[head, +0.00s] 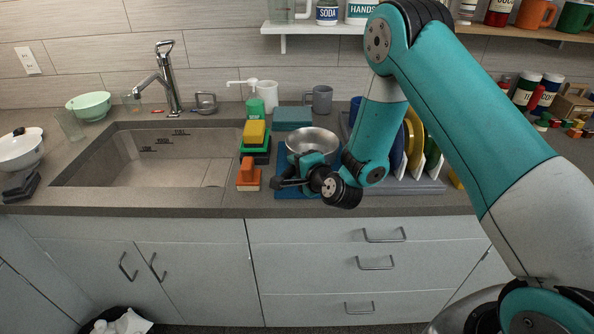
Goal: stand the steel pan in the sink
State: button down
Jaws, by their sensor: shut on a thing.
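The steel pan (312,137) is a shiny round bowl shape, right of the sink on the counter, over a blue mat. My gripper (292,181) is at the pan's near side, with dark parts reaching left below its rim. It is shut on the pan, seemingly at its handle, but the grip is small and partly hidden by my wrist. I cannot tell whether the pan touches the mat. The sink (190,172) is a wide, empty-looking basin to the left, with marks on its back wall.
Between sink and pan stand a yellow-and-green sponge stack (254,133) and an orange brush (248,172). A tall faucet (170,80) rises behind the sink. A plate rack (425,185) stands right of the pan. A white pot (20,152) sits left of the sink.

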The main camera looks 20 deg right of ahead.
jog(key=shift+f, duration=0.35)
jog(key=c, duration=0.9)
grip_release()
jog(key=shift+f, duration=0.15)
